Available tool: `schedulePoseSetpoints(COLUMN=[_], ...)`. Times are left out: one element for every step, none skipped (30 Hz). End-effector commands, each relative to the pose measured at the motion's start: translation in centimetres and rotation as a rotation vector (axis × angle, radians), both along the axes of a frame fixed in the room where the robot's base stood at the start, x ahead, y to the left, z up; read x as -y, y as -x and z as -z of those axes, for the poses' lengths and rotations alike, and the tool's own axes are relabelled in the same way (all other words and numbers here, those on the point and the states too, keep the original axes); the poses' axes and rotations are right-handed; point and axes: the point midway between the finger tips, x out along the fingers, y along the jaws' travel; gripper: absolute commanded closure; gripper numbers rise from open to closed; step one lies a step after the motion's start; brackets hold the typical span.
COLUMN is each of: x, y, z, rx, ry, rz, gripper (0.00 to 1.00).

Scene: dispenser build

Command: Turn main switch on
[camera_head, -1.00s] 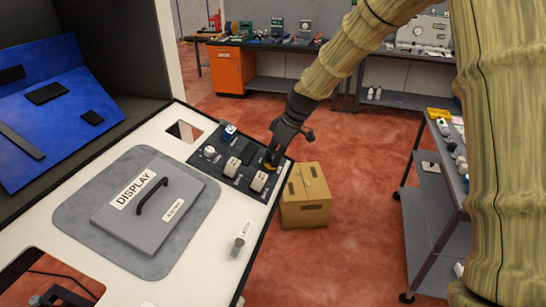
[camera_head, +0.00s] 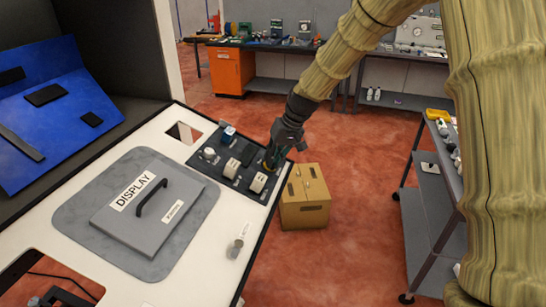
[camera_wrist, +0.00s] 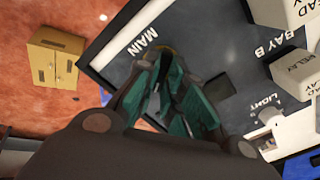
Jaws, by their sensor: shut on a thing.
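The dark switch panel (camera_head: 211,171) lies at the far right corner of the white console top. The wrist view shows the white label MAIN (camera_wrist: 142,42) on this panel. My gripper (camera_head: 271,158) is at the panel's right end, pointing down. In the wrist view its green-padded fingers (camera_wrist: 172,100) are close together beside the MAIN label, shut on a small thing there. That thing is mostly hidden; only a yellowish rim (camera_wrist: 166,48) shows, so I cannot read the main switch's position.
White block-shaped modules (camera_head: 231,168) stand on the panel left of my gripper. A grey display cover (camera_head: 150,218) with a black handle lies on the console. A cardboard box (camera_head: 305,200) is on the floor to the right. A grey shelf cart (camera_head: 435,200) stands further right.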

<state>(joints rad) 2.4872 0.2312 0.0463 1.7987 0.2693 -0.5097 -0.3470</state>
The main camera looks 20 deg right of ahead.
Motion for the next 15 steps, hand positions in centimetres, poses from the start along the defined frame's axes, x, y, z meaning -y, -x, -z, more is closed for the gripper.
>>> schedulePoseSetpoints(x=[0.0, 0.02, 0.04, 0.05, 0.05, 0.06, 0.07, 0.08, 0.07, 0.07, 0.08, 0.08, 0.1, 0.11, 0.11], y=[0.22, 0.22, 0.23, 0.24, 0.24, 0.25, 0.26, 0.27, 0.27, 0.28, 0.29, 0.29, 0.3, 0.31, 0.32], z=[0.29, 0.3, 0.31, 0.31, 0.31, 0.32, 0.33, 0.34, 0.35, 0.36, 0.38, 0.39, 0.41, 0.41, 0.43], rx=[-0.02, -0.029, -0.041, -0.05, -0.059, -0.07, -0.078, -0.086, -0.098, -0.105, -0.113, -0.122, -0.129, -0.135, -0.143], ry=[-0.008, -0.014, -0.022, -0.029, -0.035, -0.042, -0.048, -0.052, -0.06, -0.065, -0.07, -0.076, -0.08, -0.084, -0.09], rz=[0.039, 0.066, 0.1, 0.128, 0.154, 0.187, 0.211, 0.235, 0.267, 0.29, 0.311, 0.34, 0.359, 0.378, 0.403], gripper=[1.0, 1.0, 1.0, 1.0, 1.0, 1.0, 1.0, 1.0, 1.0, 1.0, 1.0, 1.0, 1.0, 1.0, 1.0])
